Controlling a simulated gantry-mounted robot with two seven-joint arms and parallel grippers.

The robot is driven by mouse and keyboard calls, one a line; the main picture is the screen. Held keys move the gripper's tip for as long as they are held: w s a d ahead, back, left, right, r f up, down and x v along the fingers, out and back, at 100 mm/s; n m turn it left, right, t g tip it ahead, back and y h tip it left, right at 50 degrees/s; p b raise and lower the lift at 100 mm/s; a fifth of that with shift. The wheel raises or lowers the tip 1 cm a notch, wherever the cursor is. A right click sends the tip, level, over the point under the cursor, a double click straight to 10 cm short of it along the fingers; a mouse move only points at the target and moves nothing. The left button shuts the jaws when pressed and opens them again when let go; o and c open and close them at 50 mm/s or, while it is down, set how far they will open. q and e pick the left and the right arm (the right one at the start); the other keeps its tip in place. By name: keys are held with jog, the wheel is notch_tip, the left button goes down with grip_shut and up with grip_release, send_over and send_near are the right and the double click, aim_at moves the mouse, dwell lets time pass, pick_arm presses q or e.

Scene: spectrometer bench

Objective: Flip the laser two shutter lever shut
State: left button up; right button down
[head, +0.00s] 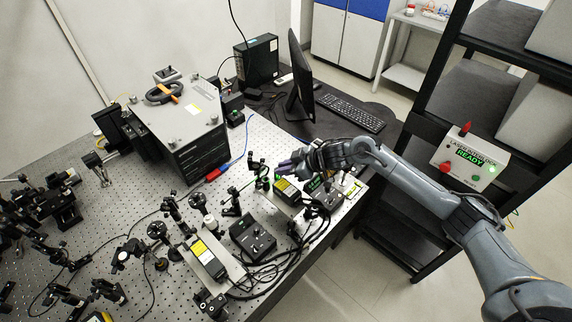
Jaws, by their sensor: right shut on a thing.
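My right gripper (281,168) reaches in from the right over the bench edge. It is shut at the front end of the far laser unit, a dark box with a yellow label (287,187) on a pale base. What is between its fingers is very small and mostly hidden; by its place it is the shutter lever. A second laser unit with a yellow label (207,256) lies nearer, at the lower middle. I cannot read which is laser two. The lever's angle cannot be made out. My left gripper is not in view.
A black control box (253,238) with cables sits between the lasers. Posts and optic mounts (172,207) crowd the perforated bench. A large grey box (180,125), a monitor (299,80) and a keyboard (350,113) stand behind. The interlock box (470,158) reads READY.

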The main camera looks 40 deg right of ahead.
dwell(0.3)
jog(key=c, duration=1.2)
grip_release()
jog(key=shift+o, duration=0.5)
jog(key=v, duration=1)
jog(key=shift+s+r+b, duration=0.25)
jog(key=shift+s+b, duration=0.05)
jog(key=shift+b, duration=0.05)
jog(key=shift+d, duration=0.15)
